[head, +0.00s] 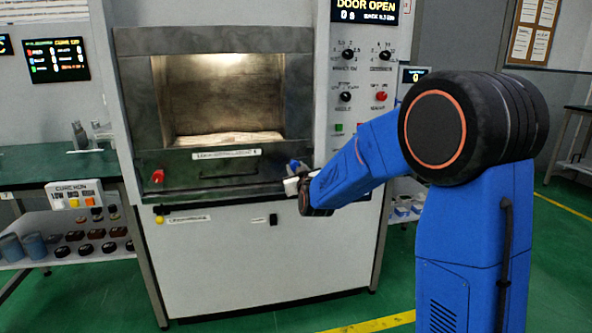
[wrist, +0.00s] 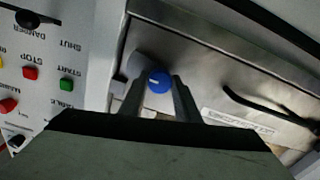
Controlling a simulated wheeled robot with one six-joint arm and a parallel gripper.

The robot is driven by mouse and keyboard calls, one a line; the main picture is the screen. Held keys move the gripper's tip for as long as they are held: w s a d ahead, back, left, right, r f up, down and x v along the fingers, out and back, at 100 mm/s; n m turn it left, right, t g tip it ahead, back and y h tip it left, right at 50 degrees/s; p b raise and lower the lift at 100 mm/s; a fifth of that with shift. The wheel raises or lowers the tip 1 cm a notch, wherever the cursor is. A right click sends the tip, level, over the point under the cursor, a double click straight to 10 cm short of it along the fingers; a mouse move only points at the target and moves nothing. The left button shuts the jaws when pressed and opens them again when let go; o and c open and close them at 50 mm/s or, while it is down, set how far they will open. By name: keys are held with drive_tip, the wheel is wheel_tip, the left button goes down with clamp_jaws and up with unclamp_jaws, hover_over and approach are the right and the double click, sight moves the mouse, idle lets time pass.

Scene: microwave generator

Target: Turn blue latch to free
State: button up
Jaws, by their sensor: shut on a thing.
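The blue latch (wrist: 159,81) is a round knob with a pale mark on its face, on the dark metal front in the wrist view. It also shows in the head view (head: 294,164), at the right of the front below the chamber opening, partly hidden by my gripper. My gripper (wrist: 159,88) is shut on the blue latch, with one finger on each side of it. In the head view my gripper (head: 293,184) reaches it from the right.
The microwave chamber (head: 220,95) stands open, and the display (head: 365,10) reads DOOR OPEN. A red knob (head: 158,176) sits at the front's left. A dark curved handle (wrist: 265,108) is right of the latch in the wrist view. Green and red buttons (wrist: 66,84) are to the left.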

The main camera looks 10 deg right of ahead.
drive_tip(key=m, duration=0.5)
drive_tip(key=shift+m, duration=0.3)
drive_tip(key=m, duration=0.5)
drive_tip(key=shift+m, duration=0.3)
drive_tip(key=o, duration=1)
drive_tip(key=shift+o, duration=0.2)
drive_tip(key=shift+s, duration=0.1)
drive_tip(key=s, duration=1.7)
